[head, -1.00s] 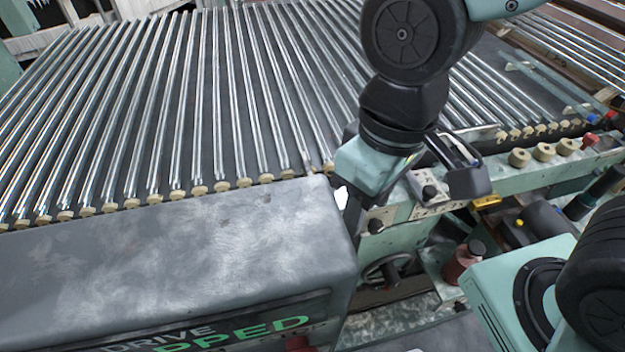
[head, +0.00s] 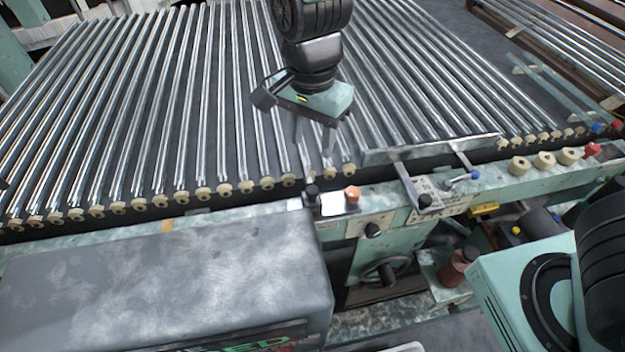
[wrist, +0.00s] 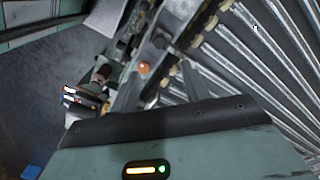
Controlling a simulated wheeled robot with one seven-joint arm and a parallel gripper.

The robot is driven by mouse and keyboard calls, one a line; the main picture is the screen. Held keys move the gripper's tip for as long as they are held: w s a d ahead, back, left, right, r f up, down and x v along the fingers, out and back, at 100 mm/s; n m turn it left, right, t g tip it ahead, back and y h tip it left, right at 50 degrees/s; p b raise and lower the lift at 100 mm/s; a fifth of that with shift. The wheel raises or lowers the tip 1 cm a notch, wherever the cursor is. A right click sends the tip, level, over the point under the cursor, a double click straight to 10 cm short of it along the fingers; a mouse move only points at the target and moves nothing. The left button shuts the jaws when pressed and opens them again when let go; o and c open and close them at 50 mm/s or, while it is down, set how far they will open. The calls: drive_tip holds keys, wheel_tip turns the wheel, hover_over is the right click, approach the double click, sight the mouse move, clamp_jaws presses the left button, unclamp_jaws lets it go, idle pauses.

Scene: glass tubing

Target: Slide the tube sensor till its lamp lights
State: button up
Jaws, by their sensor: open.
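A small metal-plated unit (head: 335,205) on the green front rail carries a black knob (head: 312,195) and an orange dome (head: 352,195). It looks like the tube sensor, though I cannot be sure; whether the dome is lit I cannot tell. My gripper (head: 318,155) hangs over the tube ends, just behind and above this unit, open, fingers pointing down and empty. In the wrist view the orange dome (wrist: 145,68) shows beyond and between the spread fingers (wrist: 158,84), apart from them.
A grey drive housing (head: 170,275) stands front left. Glass tubes (head: 150,110) lie in rows behind the rail.

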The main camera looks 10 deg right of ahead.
sight(312, 189)
wheel_tip(312, 189, down, 13)
drive_tip(key=shift+r+p, duration=0.1)
drive_tip(key=shift+p, duration=0.4)
drive_tip(key=shift+c, duration=0.4)
